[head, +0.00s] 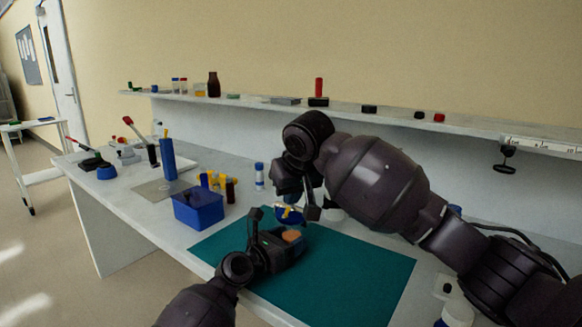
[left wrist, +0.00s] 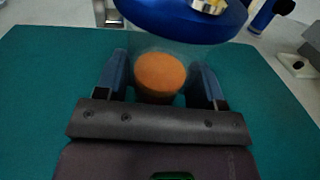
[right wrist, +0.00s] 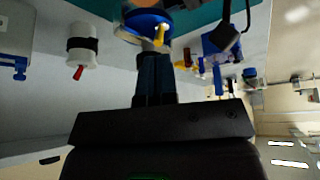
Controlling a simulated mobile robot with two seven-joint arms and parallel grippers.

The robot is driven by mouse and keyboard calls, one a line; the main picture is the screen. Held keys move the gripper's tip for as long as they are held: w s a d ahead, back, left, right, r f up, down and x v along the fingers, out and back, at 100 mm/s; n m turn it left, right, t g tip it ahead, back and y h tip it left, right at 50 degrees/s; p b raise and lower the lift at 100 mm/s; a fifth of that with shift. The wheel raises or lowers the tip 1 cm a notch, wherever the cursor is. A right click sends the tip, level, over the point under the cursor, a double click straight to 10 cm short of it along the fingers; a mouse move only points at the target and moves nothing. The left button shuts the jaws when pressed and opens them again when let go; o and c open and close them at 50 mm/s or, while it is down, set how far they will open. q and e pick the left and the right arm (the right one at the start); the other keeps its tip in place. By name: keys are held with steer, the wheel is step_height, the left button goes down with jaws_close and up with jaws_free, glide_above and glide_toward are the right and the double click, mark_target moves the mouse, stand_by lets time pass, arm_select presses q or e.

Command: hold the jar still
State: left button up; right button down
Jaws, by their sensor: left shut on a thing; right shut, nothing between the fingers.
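A clear jar with orange-brown contents (left wrist: 160,75) stands between the two fingers of my left gripper (left wrist: 165,82), which is shut on it. In the head view the orange contents (head: 292,236) show at the left gripper's fingers, over the teal mat (head: 345,270). A blue round lid-like disc (left wrist: 185,18) with a yellow and metal piece on it is at the jar's top; I cannot tell whether it is seated. My right gripper (right wrist: 155,75) is shut and empty, with its fingertips close to the blue disc (right wrist: 146,27); contact is unclear.
A blue bin (head: 198,210) stands left of the mat, with several small coloured items behind it. A blue upright cylinder (head: 168,160) stands farther left. A shelf (head: 250,101) with bottles and small parts runs along the back. The mat's front right is clear.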

step_height(320, 180, up, 4)
steer(key=shift+r, duration=0.25)
steer(key=shift+w+d+f, duration=0.3)
steer(key=shift+d+f, duration=0.1)
steer(key=shift+f, duration=0.6)
steer(key=shift+w+d+f, duration=0.3)
steer(key=shift+d+f, duration=0.15)
steer(key=shift+f, duration=0.55)
steer(key=shift+w+d+f, duration=0.3)
steer(key=shift+d+f, duration=0.1)
steer(key=shift+f, duration=0.6)
steer(key=shift+f, duration=0.1)
steer(key=shift+s+a, duration=0.1)
steer(key=shift+a, duration=0.1)
